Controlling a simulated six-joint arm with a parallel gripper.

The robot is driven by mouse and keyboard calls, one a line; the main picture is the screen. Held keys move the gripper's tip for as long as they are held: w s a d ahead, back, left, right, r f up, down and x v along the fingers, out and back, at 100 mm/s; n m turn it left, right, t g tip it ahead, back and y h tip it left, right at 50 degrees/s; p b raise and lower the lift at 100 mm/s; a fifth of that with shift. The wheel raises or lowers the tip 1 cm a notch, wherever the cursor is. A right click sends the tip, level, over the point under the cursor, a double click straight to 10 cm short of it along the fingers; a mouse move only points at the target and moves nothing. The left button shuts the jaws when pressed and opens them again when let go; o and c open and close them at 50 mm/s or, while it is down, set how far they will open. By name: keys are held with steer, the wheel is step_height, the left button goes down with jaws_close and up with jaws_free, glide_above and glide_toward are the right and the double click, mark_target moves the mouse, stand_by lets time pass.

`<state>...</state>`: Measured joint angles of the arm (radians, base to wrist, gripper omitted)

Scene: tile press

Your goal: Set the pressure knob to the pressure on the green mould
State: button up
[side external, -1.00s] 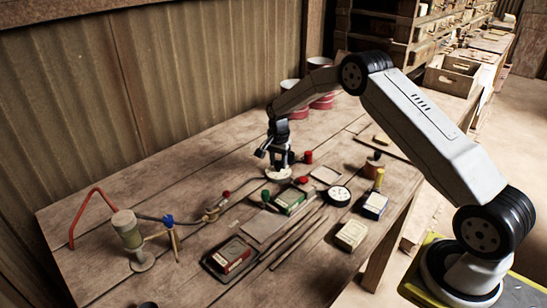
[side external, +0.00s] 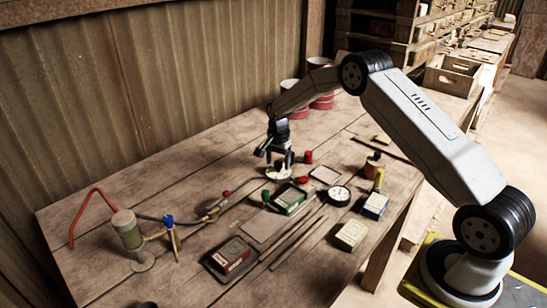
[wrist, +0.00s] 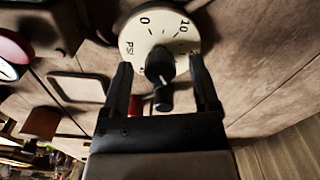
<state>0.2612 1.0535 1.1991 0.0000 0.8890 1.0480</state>
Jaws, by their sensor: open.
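The pressure knob (wrist: 160,66) is black and sits in the middle of a round cream dial (wrist: 132,38) marked 0, 10 and PSI. Its narrow end points toward the bottom of the wrist view. In the side view the dial (side external: 278,174) lies on the bench under my gripper. My gripper (side external: 277,159) points down, and its two fingers stand apart on either side of the knob, with gaps showing in the wrist view. The green mould (side external: 290,198) lies just in front of the dial. Its marking is too small to read.
A red mould (side external: 230,255) on a dark tray, a cream mould (side external: 350,235) and a blue mould (side external: 374,206) lie nearby. A round gauge (side external: 340,195) is right of the green mould. A green pump (side external: 128,234) stands at the left. Red cans stand behind.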

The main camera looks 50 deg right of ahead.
mark_target(278, 162)
steer(key=shift+r, duration=3.9)
steer(key=shift+s+a+r+n, duration=0.25)
steer(key=shift+s+a+n, duration=0.05)
steer(key=shift+a, duration=0.1)
steer(key=s+a+r+n+t, duration=0.1)
steer(key=s+a+n, duration=0.3)
steer(key=s, duration=0.5)
steer(key=s+a+r+n, duration=0.1)
steer(key=s+a+n, duration=0.4)
steer(key=s, duration=0.4)
steer(key=s+a+r+n+t, duration=0.1)
steer(key=s+a+n, duration=0.4)
steer(key=s, duration=0.3)
steer(key=shift+s+t, duration=0.3)
steer(key=shift+s, duration=0.1)
